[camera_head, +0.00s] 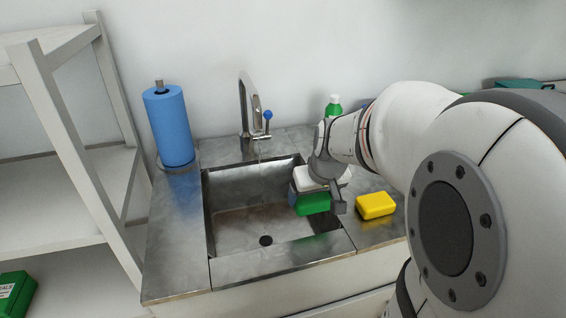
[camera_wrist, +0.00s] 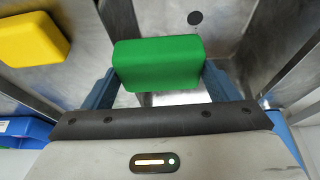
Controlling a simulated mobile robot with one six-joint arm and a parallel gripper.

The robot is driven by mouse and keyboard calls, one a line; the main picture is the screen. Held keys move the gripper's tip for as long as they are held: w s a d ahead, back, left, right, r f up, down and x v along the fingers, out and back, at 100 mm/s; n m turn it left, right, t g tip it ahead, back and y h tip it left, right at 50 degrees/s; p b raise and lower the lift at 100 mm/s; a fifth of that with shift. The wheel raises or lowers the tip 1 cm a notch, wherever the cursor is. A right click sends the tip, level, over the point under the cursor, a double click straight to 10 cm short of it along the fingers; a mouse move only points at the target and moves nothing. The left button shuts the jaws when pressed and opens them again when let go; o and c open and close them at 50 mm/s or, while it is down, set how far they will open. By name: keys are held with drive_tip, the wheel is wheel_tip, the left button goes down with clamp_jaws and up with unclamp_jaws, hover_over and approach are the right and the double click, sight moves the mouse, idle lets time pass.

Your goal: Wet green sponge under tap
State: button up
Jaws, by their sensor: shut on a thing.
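The green sponge (camera_head: 312,204) is held between the fingers of my gripper (camera_head: 318,200), over the right side of the sink (camera_head: 232,232). In the wrist view the green sponge (camera_wrist: 158,62) sits between the two blue fingers of my gripper (camera_wrist: 160,80). The metal tap (camera_head: 245,108) with a blue-tipped lever (camera_head: 267,116) stands behind the sink. A faint thin stream seems to fall from its spout into the basin. The sponge is to the right of this stream and apart from it.
A yellow sponge (camera_head: 375,205) lies on the counter right of the sink; it also shows in the wrist view (camera_wrist: 30,40). A blue paper roll (camera_head: 168,127) stands at the left back. A green bottle (camera_head: 333,107) stands behind my arm. The basin's left side is clear.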

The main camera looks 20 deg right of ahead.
drive_tip(key=w+a+f, duration=0.1)
drive_tip(key=w+a, duration=0.2)
drive_tip(key=w, duration=0.3)
drive_tip(key=w+a+f, duration=0.1)
drive_tip(key=w+a, duration=0.2)
drive_tip(key=w, duration=0.3)
drive_tip(key=shift+w+f, duration=0.25)
drive_tip(key=shift+f, duration=0.15)
idle(0.4)
drive_tip(key=shift+a, duration=0.1)
drive_tip(key=shift+s, duration=0.1)
drive_tip(key=s+d+b, duration=0.1)
drive_tip(key=s+d, duration=0.2)
drive_tip(key=s, duration=0.4)
drive_tip(key=shift+d, duration=0.25)
idle(0.5)
idle(1.2)
drive_tip(key=shift+s+d+r+p, duration=0.3)
drive_tip(key=shift+s+d+r, duration=0.05)
drive_tip(key=shift+s+r, duration=0.35)
drive_tip(key=shift+s+d+r+p, duration=0.25)
drive_tip(key=shift+s+d+r, duration=0.15)
drive_tip(key=shift+s+r, duration=0.35)
drive_tip(key=shift+s+d+r+p, duration=0.35)
drive_tip(key=shift+s+r, duration=0.2)
drive_tip(key=shift+s, duration=0.25)
drive_tip(key=shift+w+f, duration=0.1)
